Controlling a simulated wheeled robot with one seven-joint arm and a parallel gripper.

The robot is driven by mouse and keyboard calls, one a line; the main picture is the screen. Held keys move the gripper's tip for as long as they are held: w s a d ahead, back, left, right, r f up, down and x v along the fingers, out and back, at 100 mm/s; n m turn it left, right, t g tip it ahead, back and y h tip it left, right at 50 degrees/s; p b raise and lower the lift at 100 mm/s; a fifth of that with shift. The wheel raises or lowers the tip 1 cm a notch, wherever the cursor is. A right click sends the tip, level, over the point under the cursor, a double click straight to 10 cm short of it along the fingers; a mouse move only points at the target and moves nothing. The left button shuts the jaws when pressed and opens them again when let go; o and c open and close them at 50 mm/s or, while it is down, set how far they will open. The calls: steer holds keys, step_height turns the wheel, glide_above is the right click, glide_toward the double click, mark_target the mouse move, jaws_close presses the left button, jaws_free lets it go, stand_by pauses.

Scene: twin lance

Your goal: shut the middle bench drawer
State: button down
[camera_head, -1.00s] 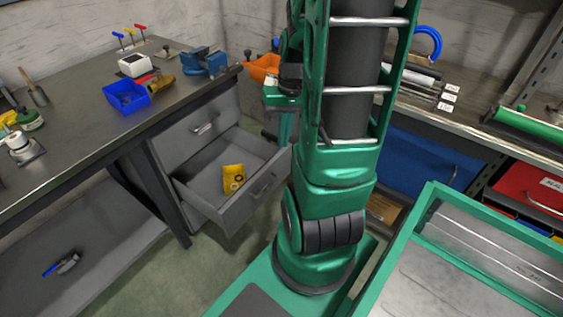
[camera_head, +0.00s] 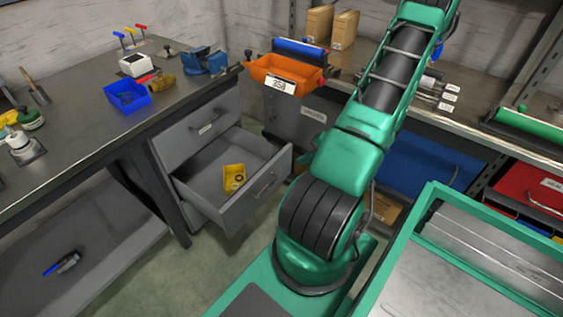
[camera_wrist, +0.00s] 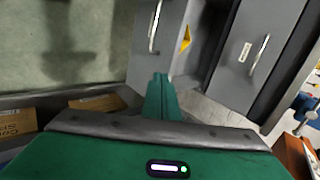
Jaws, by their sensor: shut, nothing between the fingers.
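The open bench drawer (camera_head: 258,192) is grey and sits directly below a closed top drawer (camera_head: 200,126). It is pulled well out, with a bar handle (camera_head: 265,184) on its front and a yellow item (camera_head: 234,178) inside. In the wrist view the open drawer's front (camera_wrist: 146,45) and handle (camera_wrist: 154,28) are at the top, with the closed top drawer (camera_wrist: 250,60) to the right. My gripper (camera_wrist: 160,78) is shut and empty, and appears just below the drawer front; I cannot tell whether they touch. It is out of the head view.
An orange bin (camera_head: 290,72) stands at the corner beside the workbench (camera_head: 80,95). A blue vise (camera_head: 205,62) sits near the bench edge. A green-rimmed tray (camera_head: 412,240) is at the right. Bare floor (camera_head: 215,262) lies before the drawer.

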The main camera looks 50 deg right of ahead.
steer(key=d+f+m, duration=0.1)
glide_toward(277, 161)
step_height(277, 161, down, 4)
steer(key=shift+w+a+f+t+h, duration=0.2)
steer(key=shift+w+a, duration=0.1)
steer(key=shift+w, duration=0.3)
steer(key=shift+w+a+f+t+h, duration=0.1)
steer(key=shift+w+a+t+h, duration=0.15)
steer(key=shift+w, duration=0.4)
steer(key=shift+w+a, duration=0.1)
steer(key=shift+w, duration=0.45)
